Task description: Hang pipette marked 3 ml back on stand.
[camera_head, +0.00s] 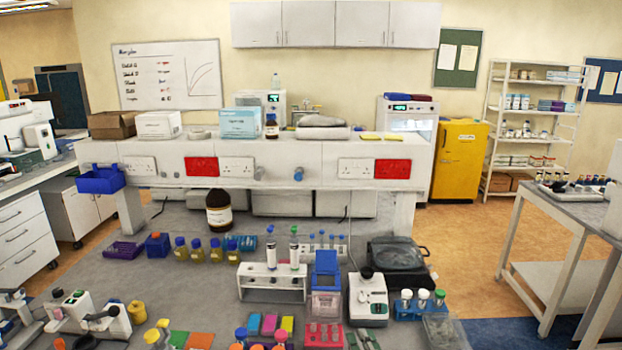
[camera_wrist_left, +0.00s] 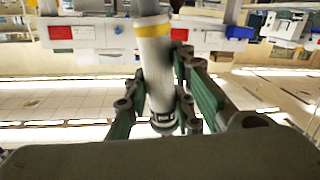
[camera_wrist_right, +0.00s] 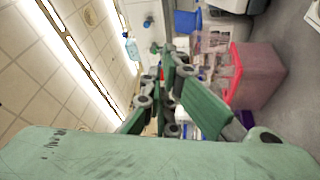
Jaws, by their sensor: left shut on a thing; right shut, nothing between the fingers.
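A white pipette (camera_wrist_left: 154,60) with a yellow band is in my left gripper (camera_wrist_left: 161,84), which is shut on its body. The left wrist view is upside down, with the ceiling at the bottom. No volume mark on the pipette is readable. The white stand (camera_head: 272,284) is at the middle of the bench in the head view. Two pipettes, one (camera_head: 271,247) with a dark band and one (camera_head: 294,247) with a green top, stand upright at it. My right gripper (camera_wrist_right: 165,85) is shut and empty. Neither gripper can be made out clearly in the head view.
Right of the stand are a blue-lidded tip box (camera_head: 326,272) and a white device (camera_head: 368,300). A red rack (camera_head: 323,337) is in front; a red box (camera_wrist_right: 255,75) shows in the right wrist view. Several yellow-filled bottles (camera_head: 197,250) stand behind left. Bench left of the stand is fairly clear.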

